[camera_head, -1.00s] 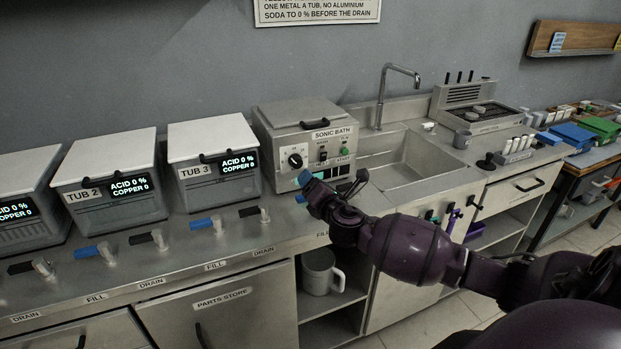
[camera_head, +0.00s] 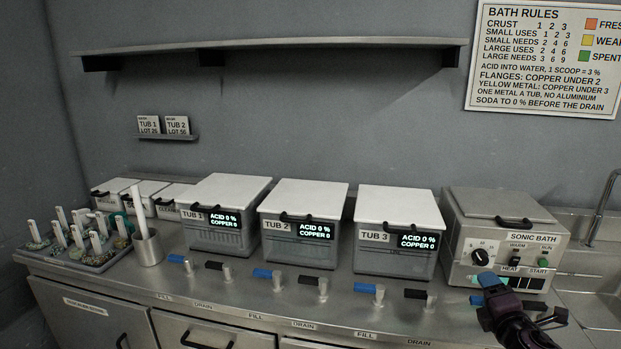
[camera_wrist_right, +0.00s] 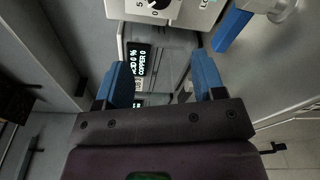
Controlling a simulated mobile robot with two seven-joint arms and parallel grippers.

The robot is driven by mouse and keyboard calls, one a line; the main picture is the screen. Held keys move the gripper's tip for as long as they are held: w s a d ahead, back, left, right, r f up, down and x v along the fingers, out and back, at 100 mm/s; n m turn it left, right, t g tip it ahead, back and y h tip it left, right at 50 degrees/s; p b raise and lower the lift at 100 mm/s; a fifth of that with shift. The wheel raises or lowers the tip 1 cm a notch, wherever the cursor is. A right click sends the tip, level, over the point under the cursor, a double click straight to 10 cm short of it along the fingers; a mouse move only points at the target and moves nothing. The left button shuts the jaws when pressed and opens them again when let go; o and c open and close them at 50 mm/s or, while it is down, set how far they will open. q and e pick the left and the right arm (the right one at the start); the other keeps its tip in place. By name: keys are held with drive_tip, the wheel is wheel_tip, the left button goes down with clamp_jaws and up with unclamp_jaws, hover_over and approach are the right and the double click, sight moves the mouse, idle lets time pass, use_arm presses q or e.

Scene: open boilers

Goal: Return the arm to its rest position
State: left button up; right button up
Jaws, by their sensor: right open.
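My right gripper (camera_head: 508,290) is at the lower right of the head view, in front of the sonic bath (camera_head: 504,240). In the right wrist view its two blue fingers (camera_wrist_right: 160,82) stand apart with nothing between them. The tub 3 display shows beyond the fingers in that view, along with part of the sonic bath (camera_wrist_right: 165,12) and its dial at the top. My left gripper is in neither view.
Tub 1 (camera_head: 222,235), tub 2 (camera_head: 300,245) and tub 3 (camera_head: 394,255) stand lidded on the steel counter, with blue and black taps in front. A rack of tagged parts (camera_head: 78,245) and a grey cup (camera_head: 148,248) are at left. The sink (camera_head: 595,305) is at right.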

drive_tip(key=s+a+f+m+g+y, duration=0.3)
drive_tip(key=s+a+f+m+y, duration=0.1)
drive_tip(key=s+a+f+m, duration=0.65)
drive_tip(key=s+f+m+g+h, duration=0.1)
drive_tip(key=s+f+m, duration=0.3)
drive_tip(key=s, duration=0.5)
drive_tip(key=s+a+f+m+g, duration=0.1)
drive_tip(key=s+f+m, duration=0.4)
drive_tip(key=s+f, duration=0.3)
drive_tip(key=shift+s+a+f+g+h, duration=0.2)
drive_tip(key=shift+s+a+g+h, duration=0.15)
drive_tip(key=shift+s, duration=0.35)
